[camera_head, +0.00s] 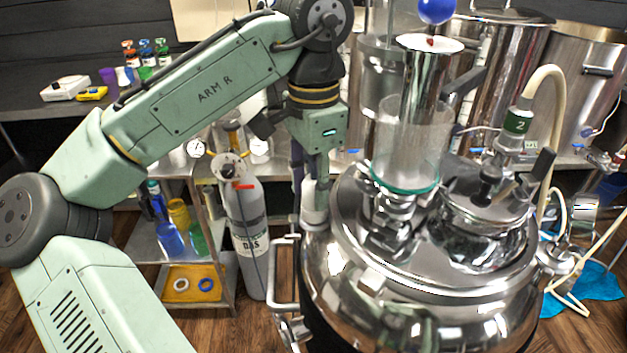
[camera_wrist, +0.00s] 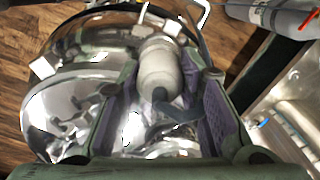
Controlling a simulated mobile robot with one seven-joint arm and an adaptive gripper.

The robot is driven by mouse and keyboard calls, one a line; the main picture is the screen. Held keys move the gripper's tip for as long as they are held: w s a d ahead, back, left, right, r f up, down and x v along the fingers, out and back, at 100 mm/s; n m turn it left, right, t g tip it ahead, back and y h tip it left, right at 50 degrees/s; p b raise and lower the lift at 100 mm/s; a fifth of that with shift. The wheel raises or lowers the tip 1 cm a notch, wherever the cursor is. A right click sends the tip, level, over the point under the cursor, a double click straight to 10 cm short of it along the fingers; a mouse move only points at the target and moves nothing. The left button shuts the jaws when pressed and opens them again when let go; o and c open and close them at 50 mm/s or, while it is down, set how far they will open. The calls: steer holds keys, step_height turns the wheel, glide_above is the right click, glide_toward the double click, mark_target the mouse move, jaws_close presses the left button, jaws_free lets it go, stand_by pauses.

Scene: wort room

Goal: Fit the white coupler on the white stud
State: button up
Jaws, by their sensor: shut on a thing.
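My gripper (camera_head: 312,172) points down at the left edge of the shiny steel vessel (camera_head: 350,285). It is shut on the white coupler (camera_head: 314,206), which hangs upright below the fingers. In the wrist view the coupler (camera_wrist: 158,68) sits between the purple finger pads, over the vessel's polished lid, with a dark end facing the camera. I cannot make out the white stud in either view; the coupler and gripper may hide it. I cannot tell whether the coupler touches anything beneath it.
A glass cylinder (camera_head: 408,140) with a green base ring and a green-banded fitting (camera_head: 517,122) with a hose rise from the lid, right of my gripper. A grey gas bottle (camera_head: 246,235) stands to the left. A handle (camera_head: 284,275) sticks out at the vessel's left side.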

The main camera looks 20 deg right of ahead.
mark_target(313, 178)
steer(key=shift+f, duration=0.15)
steer(key=o, duration=0.9)
steer(key=shift+c, duration=0.2)
step_height(313, 178, up, 6)
steer(key=p, duration=0.6)
steer(key=shift+r, duration=2.55)
